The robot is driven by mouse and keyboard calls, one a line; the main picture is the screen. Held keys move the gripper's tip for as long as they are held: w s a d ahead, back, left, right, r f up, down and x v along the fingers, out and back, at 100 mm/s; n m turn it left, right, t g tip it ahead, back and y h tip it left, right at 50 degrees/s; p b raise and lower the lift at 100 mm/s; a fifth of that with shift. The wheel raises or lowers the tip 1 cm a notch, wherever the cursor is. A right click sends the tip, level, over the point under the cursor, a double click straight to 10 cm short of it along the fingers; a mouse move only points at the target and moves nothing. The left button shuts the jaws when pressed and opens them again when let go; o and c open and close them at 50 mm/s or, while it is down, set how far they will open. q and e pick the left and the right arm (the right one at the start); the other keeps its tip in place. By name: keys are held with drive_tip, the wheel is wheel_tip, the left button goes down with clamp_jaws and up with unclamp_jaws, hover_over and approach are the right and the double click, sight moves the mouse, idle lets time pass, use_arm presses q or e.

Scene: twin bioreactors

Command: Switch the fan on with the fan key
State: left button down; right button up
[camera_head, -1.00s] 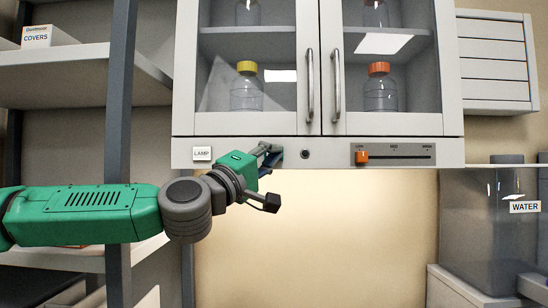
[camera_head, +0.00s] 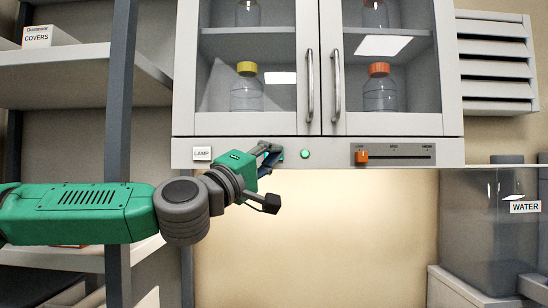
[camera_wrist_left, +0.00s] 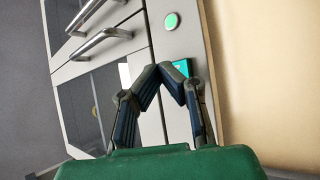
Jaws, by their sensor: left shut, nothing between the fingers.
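The fan key sits on the strip under the cabinet, between the LAMP key (camera_head: 202,154) and a round light (camera_head: 305,154). The gripper partly hides it. Its visible part is lit green in the left wrist view (camera_wrist_left: 183,66). The round light glows green and also shows in the left wrist view (camera_wrist_left: 172,21). My left gripper (camera_head: 272,152) is shut and empty, its fingertips at the fan key, touching or very close. In the left wrist view the two fingers (camera_wrist_left: 170,74) meet in front of the key. My right gripper is out of view.
A slider (camera_head: 362,158) with an orange knob is further right on the strip. Cabinet doors with bar handles (camera_head: 310,85) are above. A louvred vent (camera_head: 496,62) at upper right has its slats open. A shelf post (camera_head: 120,120) stands behind my left arm.

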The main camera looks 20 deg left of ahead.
use_arm(q)
drive_tip(key=s+d, duration=0.1)
drive_tip(key=s, duration=0.4)
drive_tip(key=shift+s+d+b, duration=0.3)
drive_tip(key=shift+s+b, duration=0.1)
drive_tip(key=shift+b, duration=0.05)
